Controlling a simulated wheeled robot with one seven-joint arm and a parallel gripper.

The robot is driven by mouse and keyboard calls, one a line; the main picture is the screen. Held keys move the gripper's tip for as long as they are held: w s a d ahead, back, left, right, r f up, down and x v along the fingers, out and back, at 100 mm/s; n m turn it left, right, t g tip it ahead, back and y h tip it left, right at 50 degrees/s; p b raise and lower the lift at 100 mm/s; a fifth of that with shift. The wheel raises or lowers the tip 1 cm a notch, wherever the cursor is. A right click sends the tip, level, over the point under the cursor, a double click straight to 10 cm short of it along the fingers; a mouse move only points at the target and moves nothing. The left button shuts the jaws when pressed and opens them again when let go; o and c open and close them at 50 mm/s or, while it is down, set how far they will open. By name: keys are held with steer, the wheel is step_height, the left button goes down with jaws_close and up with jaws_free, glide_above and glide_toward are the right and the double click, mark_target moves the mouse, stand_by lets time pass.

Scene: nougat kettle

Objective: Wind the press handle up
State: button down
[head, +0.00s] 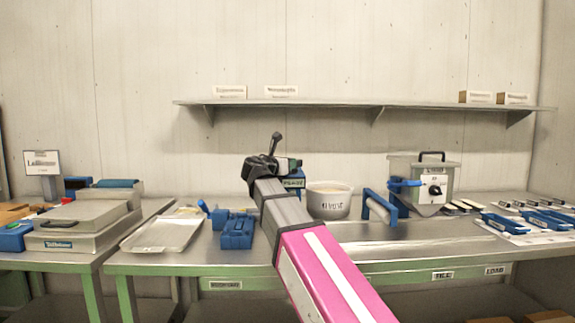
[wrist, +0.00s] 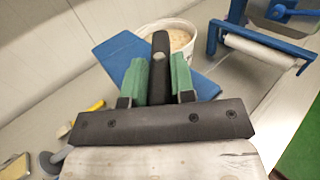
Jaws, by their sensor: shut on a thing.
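My gripper (wrist: 166,80) has its two green fingers closed on a dark bar, the press handle (wrist: 160,48), in the wrist view. The handle passes between the fingers and points away from the wrist. In the head view my gripper (head: 288,165) is at the middle, and the dark handle (head: 275,144) sticks up beside it with a knob on top. The blue press (head: 296,183) is mostly hidden behind my arm in the head view. A flat blue part of it (wrist: 118,58) shows below the handle in the wrist view.
A white pot (head: 329,204) with pale contents stands close to the right of the press. A blue roller frame (head: 379,208) stands further right, beside a grey machine (head: 424,185). Blue parts (head: 236,232) and a metal tray (head: 163,233) lie left. A shelf (head: 350,104) runs above.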

stand_by(0.3)
steer(key=c, duration=1)
jaws_free()
steer(key=shift+o, duration=0.2)
steer(key=v, duration=1)
steer(key=shift+s+a, duration=0.25)
steer(key=shift+s, duration=0.05)
steer(key=shift+a, duration=0.1)
